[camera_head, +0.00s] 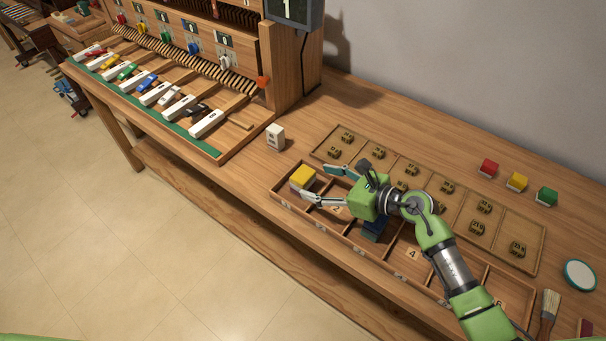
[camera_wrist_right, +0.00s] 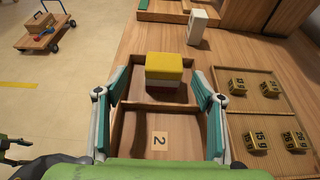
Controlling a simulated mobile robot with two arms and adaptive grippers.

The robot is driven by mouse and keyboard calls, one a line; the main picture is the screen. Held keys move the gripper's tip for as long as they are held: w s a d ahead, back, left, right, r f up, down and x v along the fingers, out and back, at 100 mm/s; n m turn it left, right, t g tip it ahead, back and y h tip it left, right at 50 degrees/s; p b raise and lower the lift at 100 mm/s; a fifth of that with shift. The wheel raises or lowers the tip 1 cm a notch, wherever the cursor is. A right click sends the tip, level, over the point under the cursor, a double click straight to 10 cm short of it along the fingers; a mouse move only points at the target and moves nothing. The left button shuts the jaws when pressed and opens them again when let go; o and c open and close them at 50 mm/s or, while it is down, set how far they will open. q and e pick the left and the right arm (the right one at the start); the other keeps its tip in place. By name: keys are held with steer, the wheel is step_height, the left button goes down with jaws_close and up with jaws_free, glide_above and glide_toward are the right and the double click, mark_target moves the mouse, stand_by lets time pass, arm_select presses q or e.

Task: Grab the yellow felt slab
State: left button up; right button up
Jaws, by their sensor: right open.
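The yellow felt slab (camera_head: 303,174) lies on top of a pale block in the leftmost compartment of a wooden tray (camera_head: 347,238). In the right wrist view the yellow slab (camera_wrist_right: 164,62) shows ahead, centred between my fingers, with the pale block under it. My right gripper (camera_head: 318,184) is open, its two teal-tipped fingers pointing toward the slab from the right. In the right wrist view the fingers (camera_wrist_right: 160,85) stand wide on either side, short of the slab and not touching it.
A white block (camera_head: 275,137) stands left of the tray. A shallow board (camera_head: 327,157) with several small brass pieces lies behind it. Red, yellow and green blocks (camera_head: 517,182) sit at the back right. A brush (camera_head: 548,308) lies at the right.

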mark_target(306, 175)
steer(key=shift+w+a, duration=0.3)
steer(key=shift+w, duration=0.05)
steer(key=p+x, duration=0.1)
steer(key=x, duration=0.2)
steer(key=shift+w+r, duration=0.1)
steer(key=shift+w, duration=0.2)
steer(key=shift+w+a+f, duration=0.3)
steer(key=shift+a, duration=0.1)
steer(key=c, duration=0.9)
